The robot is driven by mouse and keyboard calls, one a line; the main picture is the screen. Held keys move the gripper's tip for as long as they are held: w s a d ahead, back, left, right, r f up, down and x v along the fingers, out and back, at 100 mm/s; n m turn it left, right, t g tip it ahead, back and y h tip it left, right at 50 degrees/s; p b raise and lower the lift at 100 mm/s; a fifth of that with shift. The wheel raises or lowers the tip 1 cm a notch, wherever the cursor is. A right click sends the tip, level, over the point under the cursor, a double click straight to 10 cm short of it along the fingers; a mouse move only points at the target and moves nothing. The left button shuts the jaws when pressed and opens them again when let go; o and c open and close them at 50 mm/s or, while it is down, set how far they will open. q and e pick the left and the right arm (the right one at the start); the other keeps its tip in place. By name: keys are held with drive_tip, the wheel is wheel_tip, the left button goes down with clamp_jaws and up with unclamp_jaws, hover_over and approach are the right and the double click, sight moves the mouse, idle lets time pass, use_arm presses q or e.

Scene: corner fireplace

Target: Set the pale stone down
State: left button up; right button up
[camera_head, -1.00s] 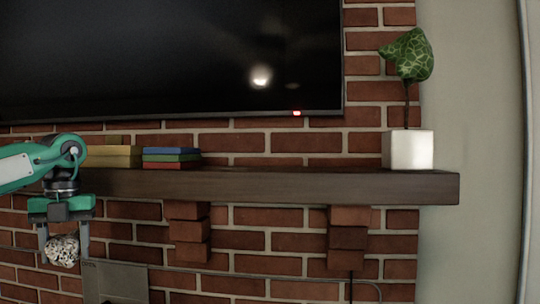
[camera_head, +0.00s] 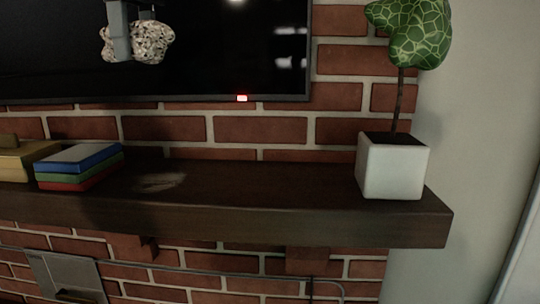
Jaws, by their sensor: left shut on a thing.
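The pale stone (camera_head: 152,43) is a rough, speckled white and dark lump at the upper left of the head view. My left gripper (camera_head: 121,46) is shut on it and holds it in the air, above the level of the mantel shelf and in front of the black screen. Only its fingers and a little of its body show; the rest is cut off by the top edge. The dark wooden mantel shelf (camera_head: 250,185) runs across the view below the stone. My right gripper is out of view.
A stack of blue, green and red books (camera_head: 80,167) and a yellowish block (camera_head: 22,162) sit on the shelf's left part. A white pot (camera_head: 393,167) with a green plant (camera_head: 412,33) stands near its right end.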

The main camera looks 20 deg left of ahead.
sight(134, 61)
use_arm(q)
drive_tip(key=shift+w+d+r, duration=0.1)
drive_tip(key=shift+d+r, duration=0.15)
drive_tip(key=shift+r, duration=0.1)
drive_tip(key=shift+s+f+b, duration=0.25)
drive_tip(key=shift+s+b, duration=0.05)
drive_tip(key=shift+s, duration=0.15)
drive_tip(key=f+b, duration=0.2)
drive_tip(key=f, duration=0.1)
drive_tip(key=shift+s+f, duration=0.15)
drive_tip(key=shift+s, duration=0.05)
drive_tip(key=f+p, duration=0.1)
drive_tip(key=f, duration=0.7)
drive_tip(key=f+p, duration=0.1)
drive_tip(key=f, duration=0.2)
drive_tip(key=shift+w+a+f+p, duration=0.15)
drive_tip(key=shift+w+f+p, duration=0.1)
drive_tip(key=shift+f+p, duration=0.15)
drive_tip(key=shift+f, duration=0.6)
wheel_tip(134, 61, down, 2)
drive_tip(key=shift+s+f+p, duration=0.1)
drive_tip(key=shift+p, duration=0.6)
drive_tip(key=shift+f, duration=0.5)
